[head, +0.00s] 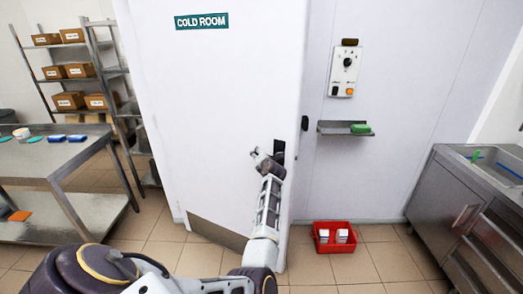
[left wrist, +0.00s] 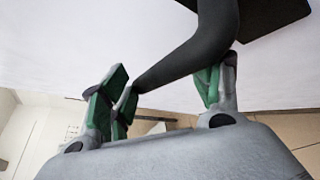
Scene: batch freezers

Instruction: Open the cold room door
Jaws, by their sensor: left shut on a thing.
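The white cold room door (head: 225,95) carries a green "COLD ROOM" sign (head: 201,21). It stands partly open, with its right edge swung out toward me from the wall. My left gripper (head: 266,160) is at the door's right edge, shut on the dark door handle (head: 279,148). In the left wrist view, the dark curved handle (left wrist: 192,48) passes between the green-padded fingers of the left gripper (left wrist: 165,92). The gripper covers part of the handle. My right gripper is in neither view.
A red crate (head: 318,245) with white packages sits on the floor right of the door. A small wall shelf (head: 330,128) and a control panel (head: 344,70) are above it. Steel tables stand left (head: 60,160) and right (head: 450,205). Tiled floor before the door is open.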

